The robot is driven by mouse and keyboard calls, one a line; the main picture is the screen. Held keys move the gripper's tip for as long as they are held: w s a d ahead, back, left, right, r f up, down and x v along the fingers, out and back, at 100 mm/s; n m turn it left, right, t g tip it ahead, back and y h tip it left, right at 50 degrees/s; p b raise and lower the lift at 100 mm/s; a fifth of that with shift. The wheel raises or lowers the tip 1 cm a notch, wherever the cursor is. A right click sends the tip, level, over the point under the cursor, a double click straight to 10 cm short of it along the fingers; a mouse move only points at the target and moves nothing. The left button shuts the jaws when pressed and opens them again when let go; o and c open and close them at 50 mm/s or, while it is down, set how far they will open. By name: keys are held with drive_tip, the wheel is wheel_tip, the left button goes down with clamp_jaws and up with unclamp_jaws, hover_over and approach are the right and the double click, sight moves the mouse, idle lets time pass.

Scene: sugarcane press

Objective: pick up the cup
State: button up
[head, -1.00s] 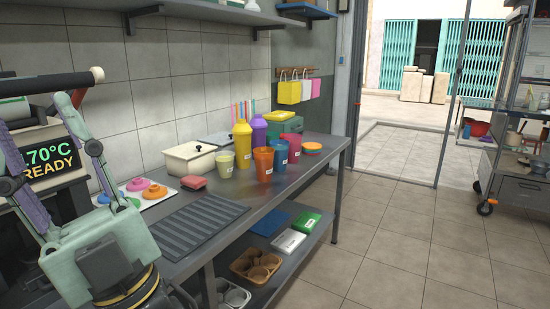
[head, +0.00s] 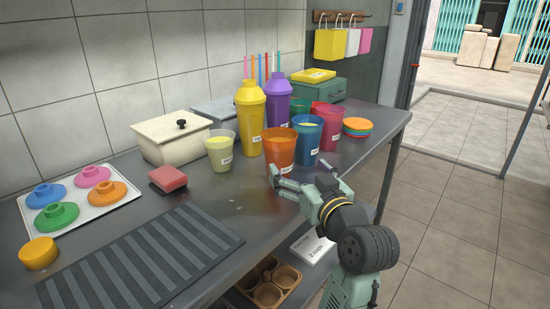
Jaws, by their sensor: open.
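Several cups stand upright on the metal table. An orange cup (head: 281,148) is nearest my gripper, with a blue cup (head: 307,138) behind it to the right. A pale green cup (head: 219,150) stands to the left, a pink-red cup (head: 328,124) to the right, and a green cup (head: 297,116) is partly hidden behind. The task does not say which cup is meant. My gripper (head: 298,173) is open and empty, its fingers pointing at the lower front of the orange cup. I cannot tell whether they touch it.
Yellow (head: 250,115) and purple (head: 277,98) shakers stand close behind the cups. Stacked coloured lids (head: 357,128) lie to the right. A red sponge (head: 168,179), a cream lidded box (head: 172,138) and a dark ribbed mat (head: 140,262) lie left. The table around the sponge is clear.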

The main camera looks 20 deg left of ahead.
sight(287, 157)
drive_tip(key=x, duration=0.4)
drive_tip(key=shift+a+r+p, duration=0.2)
drive_tip(key=shift+a+p, duration=0.05)
drive_tip(key=shift+p, duration=0.05)
drive_tip(key=w+a, duration=0.1)
drive_tip(key=w+a+r+p, duration=0.1)
drive_tip(key=w+a, duration=0.1)
drive_tip(key=shift+w+a+r, duration=0.1)
drive_tip(key=shift+w+a, duration=0.05)
drive_tip(key=shift+a, duration=0.2)
drive_tip(key=shift+w+a, duration=0.15)
drive_tip(key=shift+w, duration=0.05)
drive_tip(key=shift+c, duration=0.4)
drive_tip(key=c, duration=1.6)
drive_tip(key=shift+o, duration=0.2)
drive_tip(key=shift+r, duration=0.2)
wheel_tip(287, 157, up, 9)
drive_tip(key=shift+r, duration=0.2)
